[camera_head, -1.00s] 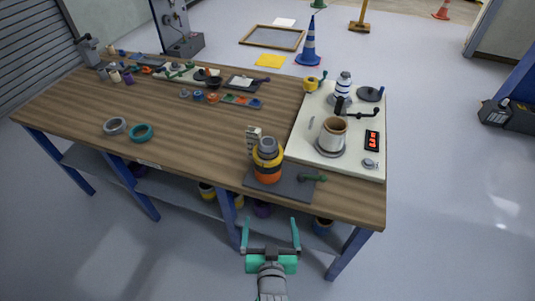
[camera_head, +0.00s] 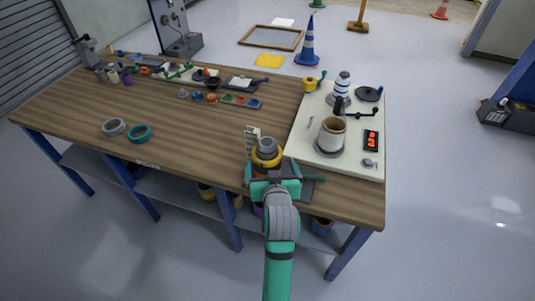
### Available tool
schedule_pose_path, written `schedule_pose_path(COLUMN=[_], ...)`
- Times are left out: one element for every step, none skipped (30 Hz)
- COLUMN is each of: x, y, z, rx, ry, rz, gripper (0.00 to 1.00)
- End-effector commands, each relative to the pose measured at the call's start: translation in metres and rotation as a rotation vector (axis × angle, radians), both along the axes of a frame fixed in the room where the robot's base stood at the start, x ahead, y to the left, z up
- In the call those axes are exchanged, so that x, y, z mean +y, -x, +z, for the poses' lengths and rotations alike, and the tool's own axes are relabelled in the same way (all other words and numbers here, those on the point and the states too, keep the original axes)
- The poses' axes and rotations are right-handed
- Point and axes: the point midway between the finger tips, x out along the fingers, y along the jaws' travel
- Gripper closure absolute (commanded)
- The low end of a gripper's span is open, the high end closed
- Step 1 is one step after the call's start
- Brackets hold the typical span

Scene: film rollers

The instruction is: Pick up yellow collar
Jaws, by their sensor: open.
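The yellow collar (camera_head: 267,159) is a ring around a grey cylinder (camera_head: 267,145) near the front edge of the wooden table, on a dark mat. Earlier, black and orange parts showed below it; my gripper now hides most of that lower part. My teal and grey gripper (camera_head: 272,168) is open, reaching in from the front edge. Its fingers stand to the left and right of the stack, close to the collar's height in the picture. I cannot tell whether either finger touches it.
A small pale upright block (camera_head: 252,136) stands just behind the stack. A white board (camera_head: 309,149) to the right carries a brown cup (camera_head: 332,130) and other parts. Grey (camera_head: 114,127) and teal (camera_head: 140,133) rings lie left. The table's middle is clear.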

Motion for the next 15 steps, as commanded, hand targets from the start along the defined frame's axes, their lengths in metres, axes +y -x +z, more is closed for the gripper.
schedule_pose_path(x=[0.001, 0.001, 0.001, 0.001, 0.002, 0.002, 0.003, 0.004, 0.005, 0.006, 0.008, 0.009, 0.01, 0.01, 0.01], y=[-0.005, -0.008, -0.01, -0.011, -0.012, -0.014, -0.016, -0.019, -0.024, -0.028, -0.032, -0.038, -0.042, -0.046, -0.05], z=[-0.002, -0.003, -0.004, -0.004, -0.004, -0.005, -0.005, -0.006, -0.006, -0.006, -0.007, -0.008, -0.009, -0.01, -0.013], rx=[0.0, 0.0, 0.0, -0.001, -0.001, -0.002, -0.001, -0.001, 0.0, -0.001, -0.001, -0.001, -0.001, -0.001, 0.0], ry=[0.0, 0.0, 0.0, 0.0, 0.0, 0.0, 0.0, 0.0, 0.0, 0.0, 0.0, 0.0, 0.0, 0.0, 0.0], rz=[0.001, 0.001, 0.001, 0.001, 0.001, 0.001, 0.001, 0.002, 0.002, 0.002, 0.002, 0.002, 0.001, 0.0, 0.0], gripper=[0.03, 0.03, 0.03, 0.03, 0.03, 0.03, 0.03, 0.03, 0.03, 0.03, 0.03, 0.03, 0.03, 0.03, 0.03])
